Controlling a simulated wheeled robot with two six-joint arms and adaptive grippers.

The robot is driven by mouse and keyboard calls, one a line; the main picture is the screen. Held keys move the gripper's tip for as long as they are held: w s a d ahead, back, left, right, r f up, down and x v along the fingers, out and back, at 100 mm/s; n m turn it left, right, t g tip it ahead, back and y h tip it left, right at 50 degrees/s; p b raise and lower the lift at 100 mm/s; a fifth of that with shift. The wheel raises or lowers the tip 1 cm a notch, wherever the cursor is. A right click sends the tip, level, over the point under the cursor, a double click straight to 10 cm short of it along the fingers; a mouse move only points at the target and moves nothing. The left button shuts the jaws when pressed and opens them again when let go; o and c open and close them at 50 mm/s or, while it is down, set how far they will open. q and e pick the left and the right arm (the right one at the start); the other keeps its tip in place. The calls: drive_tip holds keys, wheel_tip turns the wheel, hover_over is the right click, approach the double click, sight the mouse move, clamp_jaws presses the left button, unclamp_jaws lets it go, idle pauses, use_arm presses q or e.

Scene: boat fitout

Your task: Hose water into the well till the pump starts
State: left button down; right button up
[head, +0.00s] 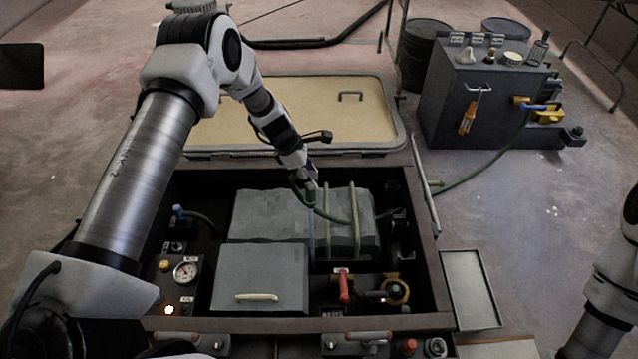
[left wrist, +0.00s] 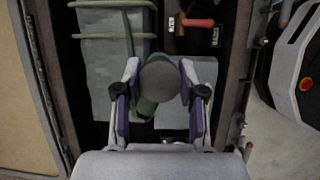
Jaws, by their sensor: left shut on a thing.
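My left gripper (head: 311,186) is shut on the green hose (head: 330,217) above the middle of the open well (head: 425,270). A pale, thin streak like water runs down from the hose end into the gap between the grey blocks. In the left wrist view, the dark round hose end (left wrist: 159,82) sits between the fingers of the left gripper (left wrist: 160,72). The pump itself I cannot make out for certain, and the well bottom is hidden. Part of my right arm shows at the right edge; its gripper is out of view.
A red-handled valve (head: 343,286) is at the front. The tan hatch lid (head: 290,112) lies open behind. A dark cabinet (head: 470,95) stands back right. A grey tray (head: 468,290) lies at the right.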

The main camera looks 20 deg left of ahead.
sight(310, 195)
use_arm(q)
drive_tip(key=shift+a+f, duration=0.1)
drive_tip(key=shift+f, duration=0.35)
wheel_tip(310, 195, down, 8)
drive_tip(key=b, duration=0.7)
drive_tip(key=shift+b, duration=0.4)
drive_tip(key=shift+r, duration=0.15)
idle(3.6)
